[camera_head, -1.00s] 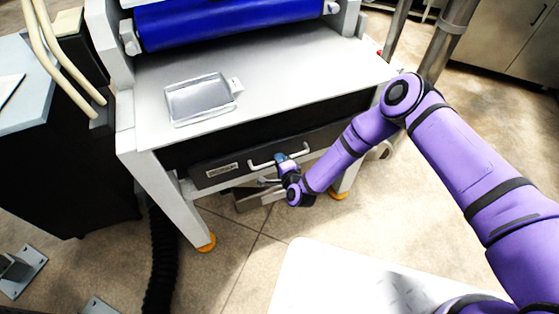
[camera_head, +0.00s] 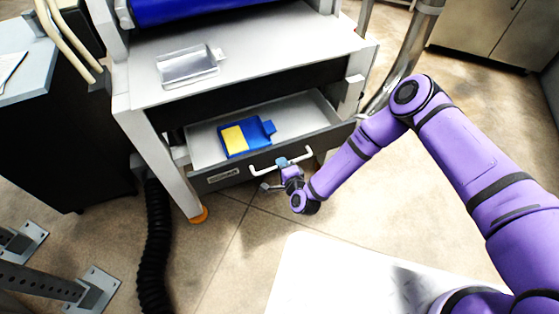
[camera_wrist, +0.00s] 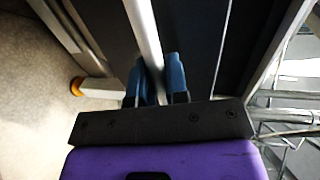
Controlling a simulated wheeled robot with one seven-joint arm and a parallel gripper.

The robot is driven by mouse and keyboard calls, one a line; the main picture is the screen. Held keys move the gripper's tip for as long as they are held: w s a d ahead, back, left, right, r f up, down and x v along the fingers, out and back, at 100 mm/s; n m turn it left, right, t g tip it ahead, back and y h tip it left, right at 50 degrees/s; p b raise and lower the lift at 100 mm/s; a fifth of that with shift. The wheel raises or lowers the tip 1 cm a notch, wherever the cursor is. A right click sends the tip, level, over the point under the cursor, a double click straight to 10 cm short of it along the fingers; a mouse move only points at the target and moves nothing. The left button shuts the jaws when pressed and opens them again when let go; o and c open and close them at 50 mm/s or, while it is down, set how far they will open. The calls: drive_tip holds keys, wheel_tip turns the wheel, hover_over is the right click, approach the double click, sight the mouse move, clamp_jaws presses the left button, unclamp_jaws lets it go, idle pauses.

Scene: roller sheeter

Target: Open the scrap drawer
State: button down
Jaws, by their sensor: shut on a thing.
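The scrap drawer (camera_head: 205,186) is pulled part of the way out from under the machine's table, its pale inside showing in the head view. A blue thing with a yellow patch (camera_head: 247,136) lies in it. The drawer's white bar handle (camera_head: 261,172) runs along the dark front. My gripper (camera_head: 282,163) is at the middle of the handle and shut on it. In the wrist view the blue fingertips (camera_wrist: 156,80) sit on either side of the handle bar (camera_wrist: 144,35).
A metal tray (camera_head: 188,67) lies on the machine's table (camera_head: 265,50) under a blue roller (camera_head: 190,8). A black hose (camera_head: 154,240) and a machine leg (camera_head: 165,165) stand left of the drawer. Floor is free in front of the drawer.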

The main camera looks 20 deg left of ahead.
drive_tip(key=shift+f+v, duration=0.2)
drive_tip(key=shift+v, duration=0.65)
drive_tip(key=shift+f+v, duration=0.15)
drive_tip(key=shift+v, duration=0.7)
drive_tip(key=shift+f+v, duration=0.2)
drive_tip(key=shift+v, duration=0.65)
drive_tip(key=shift+s+d, duration=0.1)
drive_tip(key=c, duration=1.1)
unclamp_jaws()
drive_tip(key=shift+c, duration=0.2)
drive_tip(key=v, duration=1)
drive_tip(key=shift+s+d, duration=0.25)
